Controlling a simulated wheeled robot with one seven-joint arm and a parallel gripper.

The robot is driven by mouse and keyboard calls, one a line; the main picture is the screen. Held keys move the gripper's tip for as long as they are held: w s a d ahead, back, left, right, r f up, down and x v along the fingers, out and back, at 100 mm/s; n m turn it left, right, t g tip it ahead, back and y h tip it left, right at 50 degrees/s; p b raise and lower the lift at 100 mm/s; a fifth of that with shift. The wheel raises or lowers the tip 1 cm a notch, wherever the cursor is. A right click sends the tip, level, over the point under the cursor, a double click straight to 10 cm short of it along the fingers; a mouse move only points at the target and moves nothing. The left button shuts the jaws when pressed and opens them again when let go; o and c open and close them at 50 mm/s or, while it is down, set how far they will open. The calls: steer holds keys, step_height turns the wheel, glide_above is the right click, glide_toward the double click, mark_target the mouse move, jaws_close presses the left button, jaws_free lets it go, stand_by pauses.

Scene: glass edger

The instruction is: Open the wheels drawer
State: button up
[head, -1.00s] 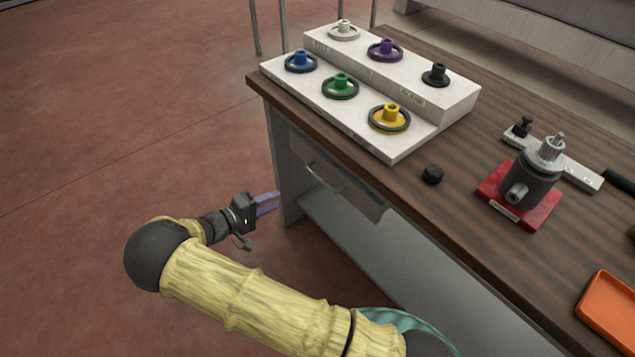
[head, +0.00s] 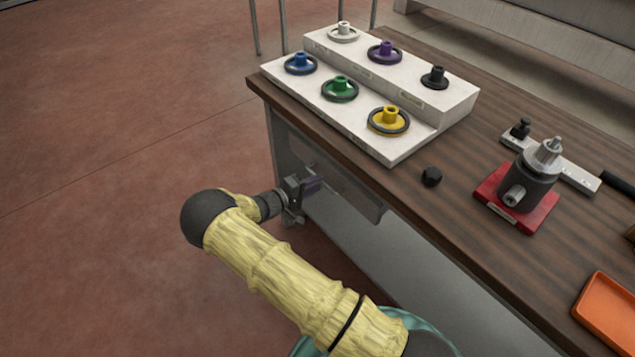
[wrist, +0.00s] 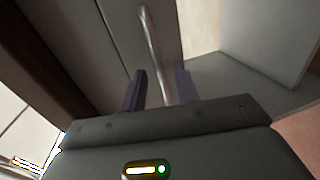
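The wheels drawer (head: 358,196) is a grey front under the wooden bench top, below the wheel rack, and looks shut. Its metal bar handle (wrist: 150,40) runs lengthwise in the wrist view, and its near end lies between the two purple fingers. My gripper (head: 315,185) is at the drawer front in the head view, where it hides most of the handle. In the wrist view my gripper (wrist: 158,88) has its fingers apart, one on each side of the handle. A gap shows at the left finger; contact at the right finger is unclear.
A white stepped rack (head: 400,152) with several coloured wheels stands on the bench top (head: 440,215). A black nut (head: 431,177), a red-based fixture (head: 520,200) and an orange tray (head: 608,310) are also there. Open floor (head: 120,130) lies left of the bench.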

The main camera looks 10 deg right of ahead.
steer(key=shift+x, duration=0.9)
jaws_close()
steer(key=shift+a, duration=0.1)
